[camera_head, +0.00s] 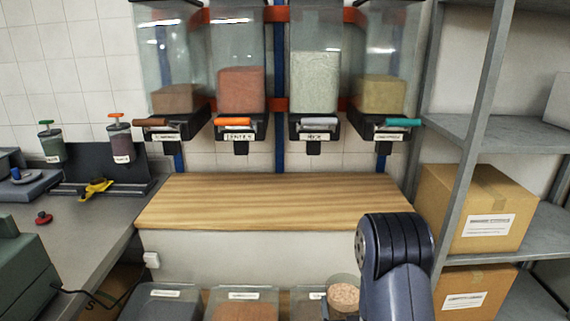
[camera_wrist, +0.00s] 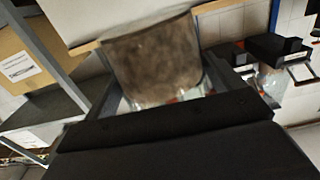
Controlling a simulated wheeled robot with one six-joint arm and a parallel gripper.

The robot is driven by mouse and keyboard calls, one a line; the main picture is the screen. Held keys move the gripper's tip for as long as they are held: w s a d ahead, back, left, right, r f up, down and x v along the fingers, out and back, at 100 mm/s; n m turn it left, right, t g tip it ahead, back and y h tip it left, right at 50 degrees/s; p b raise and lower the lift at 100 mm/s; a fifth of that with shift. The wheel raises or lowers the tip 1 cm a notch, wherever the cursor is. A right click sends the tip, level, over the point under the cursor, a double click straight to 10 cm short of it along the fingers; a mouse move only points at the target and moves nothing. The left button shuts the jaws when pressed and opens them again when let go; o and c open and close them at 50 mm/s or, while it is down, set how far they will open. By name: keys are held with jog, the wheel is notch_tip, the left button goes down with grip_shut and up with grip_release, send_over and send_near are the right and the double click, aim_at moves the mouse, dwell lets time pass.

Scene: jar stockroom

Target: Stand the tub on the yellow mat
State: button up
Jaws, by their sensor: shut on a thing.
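A clear round tub with grainy brown-beige contents (camera_wrist: 155,58) fills the upper middle of the wrist view. My gripper (camera_wrist: 165,95) is shut on it, with a dark jaw at each side. In the head view a clear round tub with beige contents (camera_head: 344,294) shows at the bottom, left of my arm, and appears to be the same one. It is in front of the bins below the wooden counter. I see no yellow mat in either view.
The wooden counter (camera_head: 270,197) is bare. Several dispensers with coloured handles (camera_head: 238,122) hang above it. Labelled bins (camera_head: 243,294) stand below. A grey shelf rack with cardboard boxes (camera_head: 477,205) is at right. A yellow scoop (camera_head: 96,189) lies on the left worktop.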

aim_at(349, 312)
notch_tip(349, 312, up, 6)
jog(key=w+r+p, duration=0.1)
jog(key=w+p, duration=0.1)
jog(key=p, duration=0.6)
jog(key=s+f, duration=0.2)
jog(key=f, duration=0.1)
jog(key=s+f, duration=0.1)
jog(key=f, duration=0.1)
jog(key=shift+s+f, duration=0.1)
jog(key=shift+s, duration=0.3)
jog(key=shift+s+f, duration=0.4)
jog(key=shift+s, duration=0.1)
jog(key=shift+s, duration=0.1)
